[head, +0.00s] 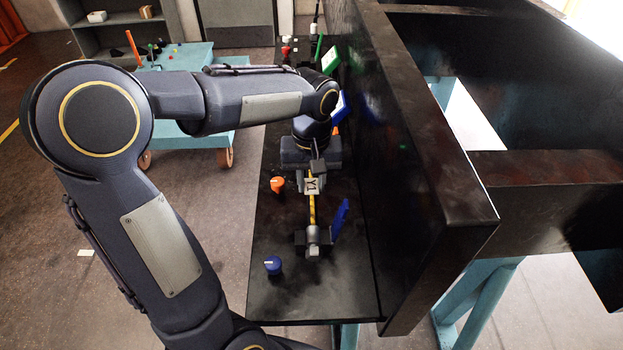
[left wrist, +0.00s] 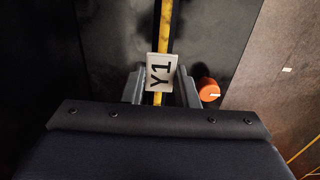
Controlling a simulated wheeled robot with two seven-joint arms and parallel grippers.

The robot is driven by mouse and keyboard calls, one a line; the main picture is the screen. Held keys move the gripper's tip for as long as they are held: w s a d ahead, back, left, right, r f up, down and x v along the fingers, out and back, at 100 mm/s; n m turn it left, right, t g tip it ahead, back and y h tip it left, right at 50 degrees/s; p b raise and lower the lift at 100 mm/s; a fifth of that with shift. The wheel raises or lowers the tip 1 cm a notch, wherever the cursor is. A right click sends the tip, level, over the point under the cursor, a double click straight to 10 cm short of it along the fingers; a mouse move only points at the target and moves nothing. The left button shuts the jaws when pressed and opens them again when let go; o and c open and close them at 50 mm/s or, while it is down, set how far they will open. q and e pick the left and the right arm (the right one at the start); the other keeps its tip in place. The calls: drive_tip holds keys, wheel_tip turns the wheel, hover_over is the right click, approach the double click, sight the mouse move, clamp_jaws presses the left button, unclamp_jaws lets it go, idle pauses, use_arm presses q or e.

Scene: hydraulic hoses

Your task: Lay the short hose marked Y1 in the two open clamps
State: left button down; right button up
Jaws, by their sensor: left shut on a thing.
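The short hose (head: 312,210) is yellow with a white tag marked Y1 (head: 312,185); both also show in the left wrist view, the hose (left wrist: 165,30) and the tag (left wrist: 161,73). My left gripper (left wrist: 160,97) is shut on the hose at the tag. The hose's near end has a grey fitting (head: 313,236), at a dark clamp (head: 300,239) with a raised blue flap (head: 340,218) beside it. I cannot tell whether the fitting is seated or just above. The far end and the other clamp are hidden behind my left arm. My right gripper is not in view.
A blue-topped knob (head: 272,265) and an orange-topped knob (head: 277,184) stand on the dark bench (head: 285,295), left of the hose. A tall black wall (head: 400,170) rises close on the right. A teal cart (head: 190,90) stands at the back left.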

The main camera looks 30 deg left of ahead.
sight(311, 185)
use_arm(q)
drive_tip(key=shift+f+b, duration=1.25)
drive_tip(key=shift+f, duration=0.45)
drive_tip(key=c, duration=1.1)
unclamp_jaws()
drive_tip(key=shift+o, duration=0.2)
drive_tip(key=shift+r, duration=0.1)
wheel_tip(311, 185, up, 8)
drive_tip(key=shift+f, duration=0.1)
drive_tip(key=shift+f, duration=0.1)
